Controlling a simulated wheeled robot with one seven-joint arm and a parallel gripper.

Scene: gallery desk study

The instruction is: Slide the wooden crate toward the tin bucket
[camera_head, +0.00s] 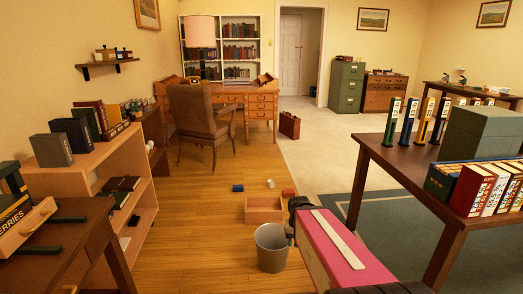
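The wooden crate (264,203) is a low, open, light-brown box on the wood floor, near the middle of the view. The tin bucket (271,258) is grey and stands upright on the floor, nearer to me than the crate and slightly right. Its rim appears close to the crate's near side; I cannot tell whether they touch. My arm reaches in from the lower right. Its dark end, my gripper (294,212), is just right of the crate and overlaps the bucket's right rim in the picture. Its fingers are not clear, and any contact cannot be told.
A blue block (238,188), a white cup (270,183) and a red block (288,192) lie beyond the crate. A low shelf (145,210) stands left, a dark table (430,195) right, a chair (200,115) and desk behind. The wood floor left of the crate is clear.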

